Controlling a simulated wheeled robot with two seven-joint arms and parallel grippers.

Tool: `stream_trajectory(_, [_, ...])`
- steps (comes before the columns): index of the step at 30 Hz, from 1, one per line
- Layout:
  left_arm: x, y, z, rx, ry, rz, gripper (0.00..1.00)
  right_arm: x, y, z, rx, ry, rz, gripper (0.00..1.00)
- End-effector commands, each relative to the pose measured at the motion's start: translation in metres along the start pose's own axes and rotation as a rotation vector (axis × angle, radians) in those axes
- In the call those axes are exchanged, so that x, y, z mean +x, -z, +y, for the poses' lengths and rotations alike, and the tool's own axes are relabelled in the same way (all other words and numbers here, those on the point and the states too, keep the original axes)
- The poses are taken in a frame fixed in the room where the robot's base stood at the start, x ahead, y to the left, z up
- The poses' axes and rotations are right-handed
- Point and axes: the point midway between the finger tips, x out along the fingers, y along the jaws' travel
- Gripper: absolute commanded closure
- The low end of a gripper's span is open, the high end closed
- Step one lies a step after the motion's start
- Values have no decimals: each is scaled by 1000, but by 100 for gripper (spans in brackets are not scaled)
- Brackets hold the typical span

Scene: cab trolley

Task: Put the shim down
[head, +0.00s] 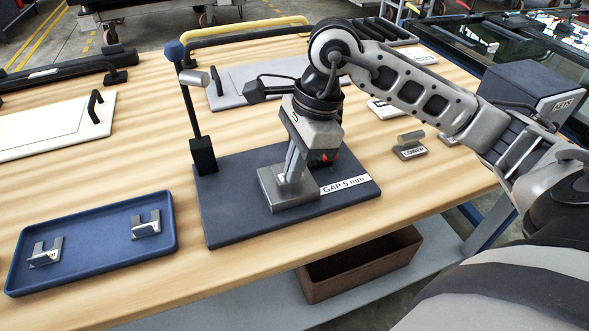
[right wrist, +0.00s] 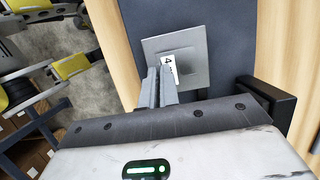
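My right gripper (head: 294,172) points down over a square grey metal block (head: 273,196) on a dark blue base plate (head: 230,220) labelled "GAP 5 mm". In the right wrist view the same gripper (right wrist: 162,84) has its fingers close together on a small shim with a white label (right wrist: 168,68) reading "4". Most of the shim is hidden by the fingers, so I cannot tell whether it touches the block. Two grey metal shims, one at the left (head: 45,253) and one at the right (head: 146,224), stand apart in a blue tray (head: 90,264). My left gripper is not in view.
A dark post (head: 190,115) with a blue knob rises from the base plate's back left corner. Small metal blocks (head: 409,148) lie to the right. A white panel (head: 50,130) with a black handle lies behind the tray. A brown bin (head: 360,265) is below the table's front edge.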

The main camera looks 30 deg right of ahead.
Motion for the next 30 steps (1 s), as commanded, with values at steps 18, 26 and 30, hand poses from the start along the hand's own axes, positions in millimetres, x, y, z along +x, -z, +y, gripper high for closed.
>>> stream_trajectory(18, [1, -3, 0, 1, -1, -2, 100, 18, 4, 0, -1, 1, -1, 75])
stream_trajectory(26, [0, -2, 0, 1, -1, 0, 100, 17, 4, 0, -1, 1, -1, 75])
stream_trajectory(30, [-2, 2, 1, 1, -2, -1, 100, 10, 3, 0, 0, 2, -1, 75])
